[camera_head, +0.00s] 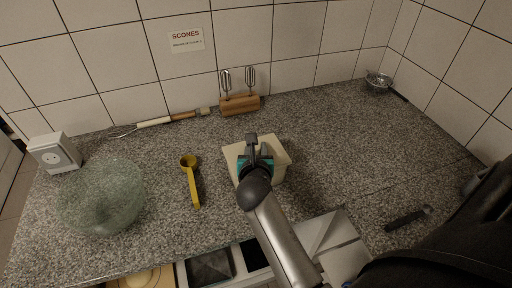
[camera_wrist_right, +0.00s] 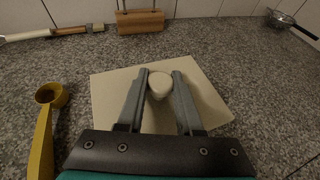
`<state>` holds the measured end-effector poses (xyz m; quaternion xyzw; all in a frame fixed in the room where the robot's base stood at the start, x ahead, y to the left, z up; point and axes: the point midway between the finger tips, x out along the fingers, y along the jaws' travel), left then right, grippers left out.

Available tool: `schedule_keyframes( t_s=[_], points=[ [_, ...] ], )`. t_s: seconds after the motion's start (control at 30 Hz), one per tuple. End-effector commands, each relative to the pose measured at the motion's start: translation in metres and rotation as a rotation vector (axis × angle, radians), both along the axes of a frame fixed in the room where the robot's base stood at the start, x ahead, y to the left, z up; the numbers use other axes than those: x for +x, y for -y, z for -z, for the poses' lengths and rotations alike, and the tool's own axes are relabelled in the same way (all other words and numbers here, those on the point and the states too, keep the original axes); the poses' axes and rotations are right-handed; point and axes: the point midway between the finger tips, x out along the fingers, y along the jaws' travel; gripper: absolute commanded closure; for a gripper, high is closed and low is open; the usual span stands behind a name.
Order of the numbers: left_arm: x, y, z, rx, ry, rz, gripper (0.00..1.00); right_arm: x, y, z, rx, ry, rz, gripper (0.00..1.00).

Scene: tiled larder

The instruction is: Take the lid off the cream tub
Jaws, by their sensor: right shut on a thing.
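The cream tub (camera_head: 281,175) stands on the granite worktop near the middle of the head view, mostly hidden under its lid and my arm. Its square cream lid (camera_head: 279,150) sits over the top of it; I cannot tell whether there is a gap below it. My right gripper (camera_head: 252,146) is above the lid, and in the right wrist view its fingers (camera_wrist_right: 160,84) are shut on the lid's round cream knob (camera_wrist_right: 160,81). The lid (camera_wrist_right: 105,95) spreads out flat under the fingers in that view. My left gripper is not in view.
A yellow scoop (camera_head: 191,180) and a green glass bowl (camera_head: 101,198) stand left of the tub. A wooden block (camera_head: 240,104) with beaters is behind it, a strainer (camera_head: 378,82) at the back right. A dark-handled tool (camera_head: 406,218) lies right. Open drawers (camera_head: 178,273) are in front.

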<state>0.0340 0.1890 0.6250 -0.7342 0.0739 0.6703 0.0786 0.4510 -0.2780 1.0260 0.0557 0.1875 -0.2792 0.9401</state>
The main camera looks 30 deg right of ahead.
Motion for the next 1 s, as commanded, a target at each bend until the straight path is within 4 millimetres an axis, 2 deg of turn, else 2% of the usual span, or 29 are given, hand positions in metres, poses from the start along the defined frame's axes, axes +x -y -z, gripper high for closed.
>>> schedule_keyframes(
  t_s=[0.33,0.37,0.63,1.0],
  points=[
    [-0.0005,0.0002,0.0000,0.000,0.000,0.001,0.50,0.0001,0.0001,-0.0003,-0.001,0.001,0.000,1.00],
    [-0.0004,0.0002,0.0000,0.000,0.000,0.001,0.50,0.0001,0.0001,-0.0004,-0.001,0.001,0.000,0.62],
    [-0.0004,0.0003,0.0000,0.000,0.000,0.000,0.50,0.0001,0.0001,-0.0003,-0.001,0.001,0.000,0.31],
    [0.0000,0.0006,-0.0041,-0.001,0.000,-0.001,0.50,0.0000,0.0011,-0.0027,-0.001,-0.001,0.000,0.31]
  ],
)
